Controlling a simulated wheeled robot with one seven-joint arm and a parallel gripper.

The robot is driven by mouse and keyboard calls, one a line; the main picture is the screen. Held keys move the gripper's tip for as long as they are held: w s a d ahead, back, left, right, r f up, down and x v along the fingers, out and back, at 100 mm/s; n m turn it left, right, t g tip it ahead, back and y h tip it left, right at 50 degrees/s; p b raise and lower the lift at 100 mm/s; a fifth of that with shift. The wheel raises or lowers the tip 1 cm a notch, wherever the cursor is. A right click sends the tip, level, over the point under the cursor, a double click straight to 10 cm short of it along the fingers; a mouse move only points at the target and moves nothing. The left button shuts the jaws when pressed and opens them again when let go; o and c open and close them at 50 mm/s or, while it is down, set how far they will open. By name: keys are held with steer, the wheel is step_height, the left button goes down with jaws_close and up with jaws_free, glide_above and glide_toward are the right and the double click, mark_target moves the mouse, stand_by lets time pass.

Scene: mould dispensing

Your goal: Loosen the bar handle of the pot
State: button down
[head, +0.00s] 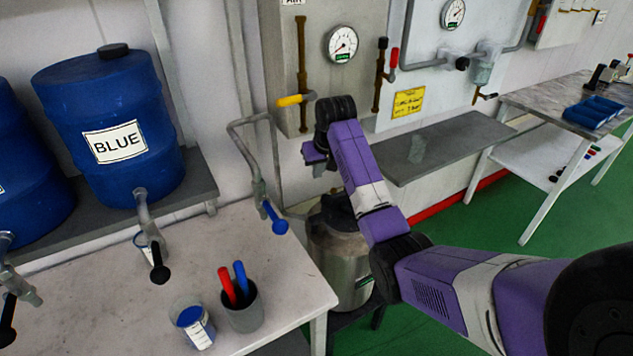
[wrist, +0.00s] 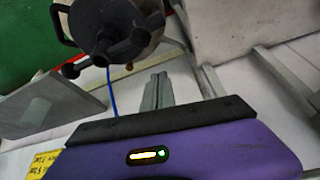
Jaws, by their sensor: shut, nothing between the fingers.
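The pot (head: 340,255) is a steel cylinder standing on the floor side of the white table, partly hidden by my arm in the head view. In the wrist view the pot (wrist: 158,22) is at the top, with a black bar handle (wrist: 118,48) of several arms on its lid. My gripper (head: 317,168) is above the pot in the head view; its tips are hard to make out there. In the wrist view my gripper (wrist: 158,78) is shut and empty, its fingers apart from the handle and just below it in the picture.
The white table (head: 245,265) at left holds a cup with red and blue pens (head: 241,312) and a small labelled jar (head: 195,325). A pipe with a blue-handled tap (head: 273,216) hangs near the pot. A grey shelf (head: 440,145) lies right of my gripper.

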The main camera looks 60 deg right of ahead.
steer(key=d+r, duration=0.1)
steer(key=s+d+r, duration=0.1)
steer(key=r, duration=0.1)
steer(key=shift+g, duration=0.4)
steer(key=shift+w+d+f, duration=0.1)
step_height(320, 180, down, 10)
steer(key=p, duration=0.3)
steer(key=shift+s+a, duration=0.2)
steer(key=shift+a, duration=0.1)
stand_by(0.6)
